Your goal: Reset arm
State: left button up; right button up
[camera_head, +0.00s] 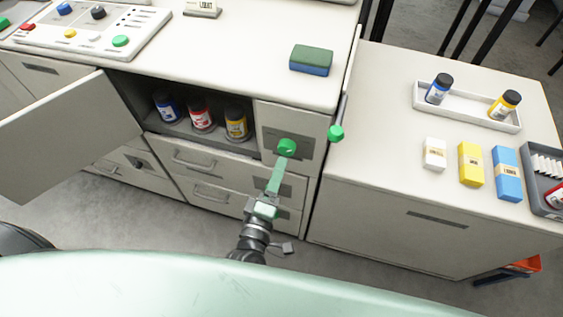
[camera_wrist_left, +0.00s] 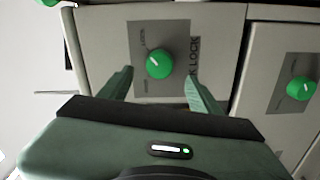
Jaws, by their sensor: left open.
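My left gripper (camera_head: 276,176) reaches toward the cabinet front from below, its green fingers just under a round green knob (camera_head: 287,147) in the head view. In the left wrist view, the gripper (camera_wrist_left: 159,78) is open and empty. Its two fingers are spread apart, with the knob (camera_wrist_left: 160,64) showing in the gap between them. The knob sits on a grey plate marked with lock lettering. I see no contact between fingers and knob; the exact distance is unclear. My right gripper is in neither view.
A cabinet door (camera_head: 66,137) stands open at left, showing blue, red and yellow jars (camera_head: 201,116). Another green knob (camera_head: 336,132) sticks out at right. A sponge (camera_head: 311,60) lies on the counter. The right counter holds a white tray (camera_head: 467,111) and several small boxes (camera_head: 471,164).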

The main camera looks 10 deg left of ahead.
pick_arm(q)
jog(key=shift+s+a, duration=0.1)
jog(key=shift+s, duration=0.75)
